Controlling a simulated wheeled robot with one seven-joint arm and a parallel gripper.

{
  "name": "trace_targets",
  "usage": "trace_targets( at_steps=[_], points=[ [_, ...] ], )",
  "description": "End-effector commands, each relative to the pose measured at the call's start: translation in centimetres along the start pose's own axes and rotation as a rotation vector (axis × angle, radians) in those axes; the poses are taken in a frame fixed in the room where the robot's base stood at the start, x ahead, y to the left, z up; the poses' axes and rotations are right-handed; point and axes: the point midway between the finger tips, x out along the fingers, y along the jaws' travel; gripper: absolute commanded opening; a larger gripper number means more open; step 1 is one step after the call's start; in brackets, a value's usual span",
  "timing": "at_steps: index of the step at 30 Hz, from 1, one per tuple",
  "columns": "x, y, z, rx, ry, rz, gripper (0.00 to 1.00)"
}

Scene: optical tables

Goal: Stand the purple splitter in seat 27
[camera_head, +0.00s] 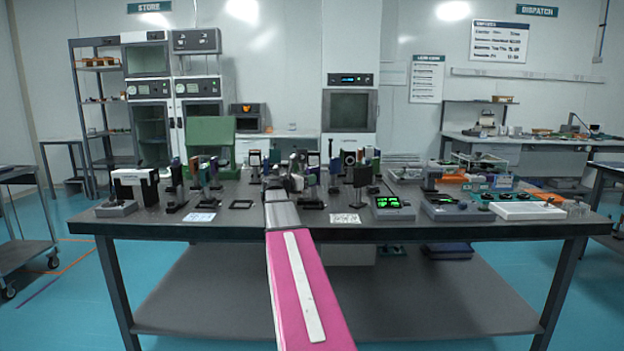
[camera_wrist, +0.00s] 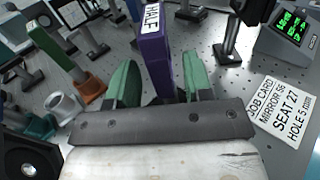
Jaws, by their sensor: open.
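My gripper (camera_wrist: 160,82) is open, with one green finger on each side of the splitter. The splitter's lower end is hidden behind the gripper's grey front bar. In the head view my gripper (camera_head: 284,168) is over the middle of the table among crowded parts, and the splitter cannot be picked out. A job card (camera_wrist: 278,110) reads MIRROR 56, SEAT 27, HOLE 5 mm. Seat 27 cannot be identified.
The optical table (camera_head: 270,222) holds several dark posts and mounts around my gripper. A box with a green display (camera_head: 392,207) stands right of my arm. In the wrist view, an orange-based post (camera_wrist: 85,85) and a white ring-like part (camera_wrist: 62,106) are at left.

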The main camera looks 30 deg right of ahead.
Motion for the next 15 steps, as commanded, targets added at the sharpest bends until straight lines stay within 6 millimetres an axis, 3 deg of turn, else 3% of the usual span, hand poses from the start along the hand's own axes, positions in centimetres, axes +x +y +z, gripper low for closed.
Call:
trace_targets(
  at_steps=[6,15],
  points=[
    [-4.7,-0.1,0.0,0.000,0.000,0.002,0.47],
    [-8.3,-0.1,0.0,0.000,-0.001,-0.002,0.47]
  ],
)
